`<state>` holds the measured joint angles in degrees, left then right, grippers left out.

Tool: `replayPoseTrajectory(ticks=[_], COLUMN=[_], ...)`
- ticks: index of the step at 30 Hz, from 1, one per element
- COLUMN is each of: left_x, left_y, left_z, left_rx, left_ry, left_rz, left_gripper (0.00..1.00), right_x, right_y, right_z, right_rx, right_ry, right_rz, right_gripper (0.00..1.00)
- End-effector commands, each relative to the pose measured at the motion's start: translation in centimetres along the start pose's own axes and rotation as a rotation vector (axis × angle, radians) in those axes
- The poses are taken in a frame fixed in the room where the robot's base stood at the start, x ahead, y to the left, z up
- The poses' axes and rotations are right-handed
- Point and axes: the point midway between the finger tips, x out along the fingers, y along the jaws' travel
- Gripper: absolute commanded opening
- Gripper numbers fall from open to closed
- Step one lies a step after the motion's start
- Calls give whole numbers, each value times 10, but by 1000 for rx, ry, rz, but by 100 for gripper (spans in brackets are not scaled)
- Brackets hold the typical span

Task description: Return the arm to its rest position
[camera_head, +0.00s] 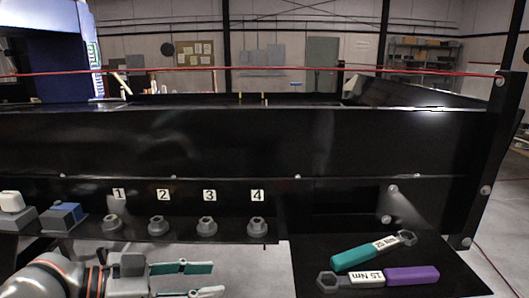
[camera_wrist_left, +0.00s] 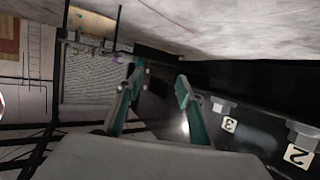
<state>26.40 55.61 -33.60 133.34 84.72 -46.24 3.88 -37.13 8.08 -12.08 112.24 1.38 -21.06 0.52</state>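My left arm (camera_head: 50,278) comes in at the lower left of the head view. Its gripper (camera_head: 217,279) points to the right, low in front of the numbered row of bolts. Its two teal-padded fingers stand apart with nothing between them. The wrist view also shows the left gripper (camera_wrist_left: 160,80) open and empty, with both fingers apart. My right arm and gripper do not show in either view.
The black conveyor panel (camera_head: 250,140) spans the view, with several bolts (camera_head: 207,227) labelled 1 to 4 along its ledge. A teal wrench (camera_head: 365,254) and a purple-handled wrench (camera_head: 410,276) lie on the black shelf (camera_head: 440,255) at right. A blue block (camera_head: 62,214) sits at left.

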Motion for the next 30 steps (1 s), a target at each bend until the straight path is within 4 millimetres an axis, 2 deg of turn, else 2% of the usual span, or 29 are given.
replayPoseTrajectory(ticks=[5,8,11,14,17,20,21,24,27,30], left_x=[31,45,55,59,58,52,48,37,27,19], left_y=[-17,-28,-34,-35,-27,-10,0,26,48,63], left_z=[39,72,112,160,214,270,293,342,377,397], left_rx=[-62,-101,-141,-180,-215,-243,-252,-267,-271,-269], left_ry=[64,87,93,75,34,-30,-61,-139,-204,-246], left_rz=[-103,-188,-283,-380,-475,-565,-596,-660,-699,-720], left_gripper=[37,37,37,37,37,37,37,37,37,37], right_x=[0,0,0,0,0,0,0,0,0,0], right_y=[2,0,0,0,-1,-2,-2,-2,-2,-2], right_z=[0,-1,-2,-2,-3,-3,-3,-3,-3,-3], right_rx=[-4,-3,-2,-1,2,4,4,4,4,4], right_ry=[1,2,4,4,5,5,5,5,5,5], right_rz=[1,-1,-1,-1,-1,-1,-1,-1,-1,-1], right_gripper=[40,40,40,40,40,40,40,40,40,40])
